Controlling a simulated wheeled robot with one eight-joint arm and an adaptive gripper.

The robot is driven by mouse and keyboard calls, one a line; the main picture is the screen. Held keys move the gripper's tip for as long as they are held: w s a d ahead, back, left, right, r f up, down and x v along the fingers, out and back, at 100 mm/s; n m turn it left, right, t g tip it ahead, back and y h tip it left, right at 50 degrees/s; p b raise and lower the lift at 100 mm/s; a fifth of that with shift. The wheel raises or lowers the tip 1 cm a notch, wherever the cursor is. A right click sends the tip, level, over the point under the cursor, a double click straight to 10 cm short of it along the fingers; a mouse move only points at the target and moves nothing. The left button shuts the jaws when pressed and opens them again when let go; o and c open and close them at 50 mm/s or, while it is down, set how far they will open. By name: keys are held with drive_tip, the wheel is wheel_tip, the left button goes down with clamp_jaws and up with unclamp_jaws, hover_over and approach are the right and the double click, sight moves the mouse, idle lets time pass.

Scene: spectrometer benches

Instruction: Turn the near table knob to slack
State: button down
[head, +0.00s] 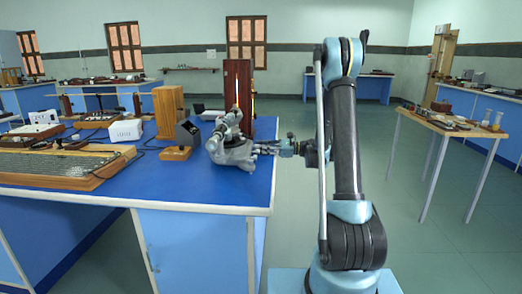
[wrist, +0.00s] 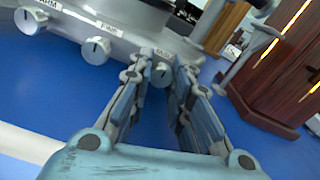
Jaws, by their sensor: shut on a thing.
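The grey spectrometer (head: 238,155) stands at the right edge of the blue bench in the head view. My gripper (head: 268,148) reaches it from the right. In the wrist view its base (wrist: 130,30) carries a row of round knobs. My gripper (wrist: 164,68) has its fingers on either side of the rightmost visible knob (wrist: 162,75) and is shut on it. A small label above this knob is partly hidden by a finger and hard to read.
A dark wooden cabinet with a glowing slit (head: 238,85) stands behind the spectrometer; it also shows at right in the wrist view (wrist: 285,70). The blue bench top (head: 200,190) is clear in front.

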drive_tip(key=shift+n, duration=0.3)
drive_tip(key=c, duration=1.5)
unclamp_jaws()
drive_tip(key=shift+o, duration=0.2)
drive_tip(key=shift+d, duration=0.1)
drive_tip(key=d, duration=1.2)
drive_tip(key=shift+s, duration=0.15)
drive_tip(key=shift+a, duration=0.1)
